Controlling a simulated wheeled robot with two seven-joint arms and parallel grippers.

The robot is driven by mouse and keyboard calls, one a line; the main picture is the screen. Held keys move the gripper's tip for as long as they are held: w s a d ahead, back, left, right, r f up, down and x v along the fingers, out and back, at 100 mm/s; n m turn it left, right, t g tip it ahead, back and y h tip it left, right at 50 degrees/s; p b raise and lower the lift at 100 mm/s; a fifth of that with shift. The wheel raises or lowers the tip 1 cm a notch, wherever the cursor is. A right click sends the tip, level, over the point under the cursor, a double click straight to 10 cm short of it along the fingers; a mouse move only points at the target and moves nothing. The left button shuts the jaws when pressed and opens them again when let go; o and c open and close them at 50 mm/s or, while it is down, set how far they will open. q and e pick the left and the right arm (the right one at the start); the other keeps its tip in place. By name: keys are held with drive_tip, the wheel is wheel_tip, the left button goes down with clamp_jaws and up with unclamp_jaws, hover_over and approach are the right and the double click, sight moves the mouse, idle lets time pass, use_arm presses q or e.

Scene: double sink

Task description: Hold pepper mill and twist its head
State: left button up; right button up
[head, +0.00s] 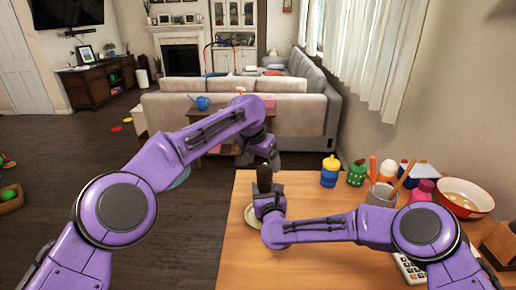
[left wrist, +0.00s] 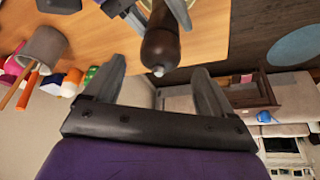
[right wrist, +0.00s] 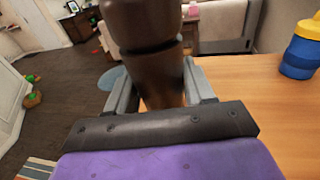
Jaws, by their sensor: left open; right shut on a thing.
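The dark brown pepper mill (head: 264,180) stands upright near the left edge of the wooden table. My right gripper (head: 268,205) is shut on its lower body, and in the right wrist view the mill (right wrist: 160,70) rises between the fingers (right wrist: 160,92). My left gripper (head: 262,160) is open just above the mill's head, apart from it. In the left wrist view the mill's head (left wrist: 160,48), with a small pale knob on its tip, points toward the space between the open fingers (left wrist: 160,85). The mill's base is hidden behind my right gripper.
The table (head: 225,265) also holds a blue-and-yellow cup (head: 330,172), a green jar (head: 356,174), a grey utensil pot (head: 381,194) and a red-rimmed bowl (head: 466,198) at the right. A plate (head: 252,216) lies by the mill. The front left of the table is clear.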

sight(264, 167)
use_arm(q)
drive_tip(key=x, duration=0.4)
drive_tip(key=c, duration=1.1)
drive_tip(key=o, duration=1.1)
drive_tip(key=v, duration=1.2)
